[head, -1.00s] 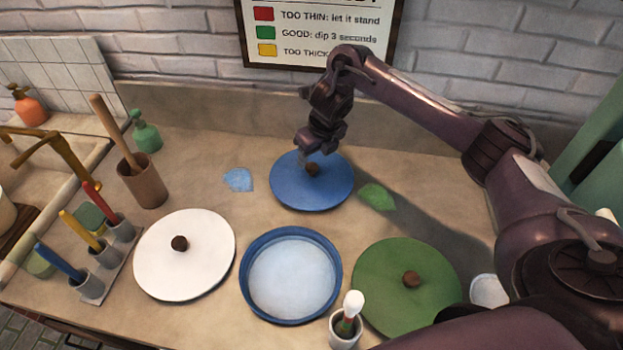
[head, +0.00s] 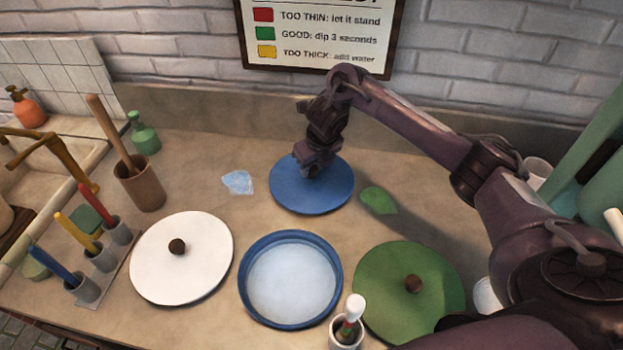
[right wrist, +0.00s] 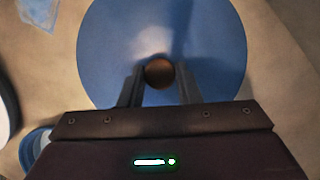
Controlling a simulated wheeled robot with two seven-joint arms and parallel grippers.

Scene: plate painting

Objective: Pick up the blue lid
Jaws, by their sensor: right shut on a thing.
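The blue lid (head: 325,196) lies at the back middle of the counter, behind the blue-rimmed basin (head: 246,300). My right gripper (head: 314,172) is over the lid's centre and hides its knob in the head view. In the right wrist view the brown knob (right wrist: 159,73) sits between the two fingers of my right gripper (right wrist: 160,85), with the blue lid (right wrist: 110,45) around it. The right gripper is shut on the knob. The lid appears to rest flat on the counter; any small lift cannot be told. My left gripper is not in view.
A white lid (head: 182,275) lies front left and a green lid (head: 410,300) front right. A brush cup (head: 345,333) stands between the basin and the green lid. Light blue (head: 238,182) and green (head: 378,200) patches flank the blue lid. A wooden pot (head: 141,187) stands left.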

